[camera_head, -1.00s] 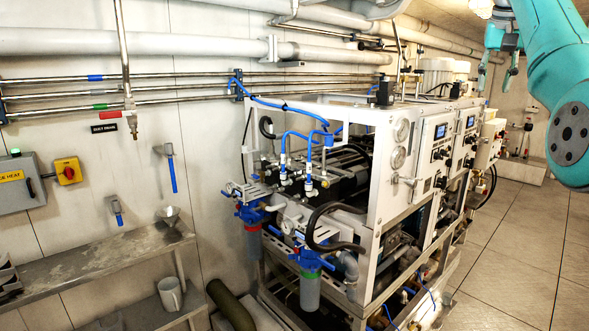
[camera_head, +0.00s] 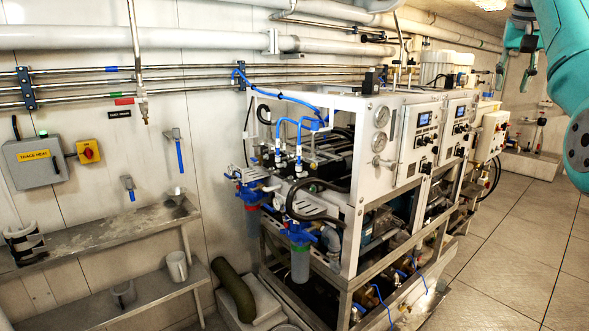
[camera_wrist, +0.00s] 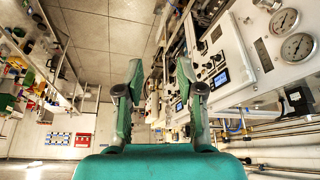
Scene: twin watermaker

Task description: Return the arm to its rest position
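My teal arm (camera_head: 572,62) reaches in from the upper right of the head view. My gripper (camera_head: 514,80) hangs there with its fingers apart, in front of the far end of the room. In the wrist view my gripper (camera_wrist: 160,72) is open, with a wide gap between the two fingers. Nothing is between them. The white watermaker frame (camera_head: 366,205) stands left of the arm in the head view. Its gauges (camera_wrist: 290,32) and panel show at the upper right of the wrist view. No contact with the gripper is visible.
A wall shelf (camera_head: 90,240) at the left holds a mug (camera_head: 177,266) on its lower level. A grey trace heat box (camera_head: 34,165) is on the wall above. Pipes (camera_head: 130,40) run along the wall. Clear tiled floor (camera_head: 520,245) lies right of the machine.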

